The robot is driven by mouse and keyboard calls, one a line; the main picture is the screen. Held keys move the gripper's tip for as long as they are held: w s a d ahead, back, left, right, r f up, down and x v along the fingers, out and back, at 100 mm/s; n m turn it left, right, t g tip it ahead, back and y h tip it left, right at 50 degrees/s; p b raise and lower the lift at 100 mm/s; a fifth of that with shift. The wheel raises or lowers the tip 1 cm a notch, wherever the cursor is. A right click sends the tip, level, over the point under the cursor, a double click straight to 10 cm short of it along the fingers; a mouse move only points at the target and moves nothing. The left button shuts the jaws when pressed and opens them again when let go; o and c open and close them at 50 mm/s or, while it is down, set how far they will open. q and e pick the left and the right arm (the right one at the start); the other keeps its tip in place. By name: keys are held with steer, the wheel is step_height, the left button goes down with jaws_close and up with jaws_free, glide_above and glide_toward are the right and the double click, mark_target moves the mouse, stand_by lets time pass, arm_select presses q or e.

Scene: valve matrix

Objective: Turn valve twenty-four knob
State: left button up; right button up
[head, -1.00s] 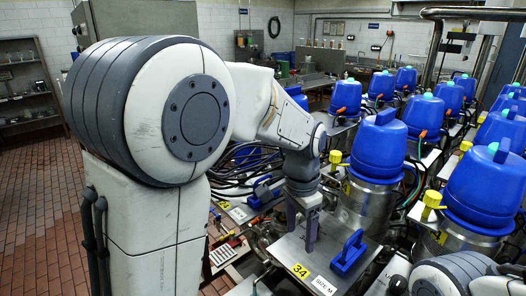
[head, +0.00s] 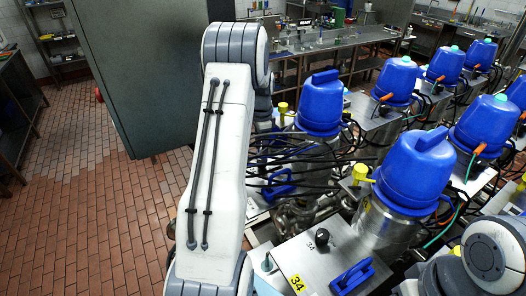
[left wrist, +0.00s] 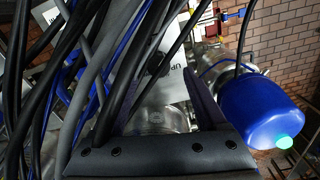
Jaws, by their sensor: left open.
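In the head view my left arm rises across the picture and bends at the top. Its gripper is hidden there behind the arm. In the left wrist view the left gripper (left wrist: 165,65) is open, its fingers apart among dark cables. In the head view a blue handle (head: 270,185) lies on a metal plate by the cables. No number 24 is readable now, and I cannot make out its knob. My right gripper is out of view.
A plate labelled 34 (head: 297,283) carries a black knob (head: 322,237) and a blue handle (head: 352,277). Several blue-capped valves (head: 413,165) stand at the right. Black cables (head: 310,160) crowd the middle. A blue cap (left wrist: 268,115) is close to the left gripper's right side.

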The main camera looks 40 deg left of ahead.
mark_target(262, 163)
arm_select(q)
steer(key=shift+d+f+p, duration=0.1)
steer(key=shift+f+p, duration=0.5)
steer(key=shift+f, duration=1.3)
jaws_close()
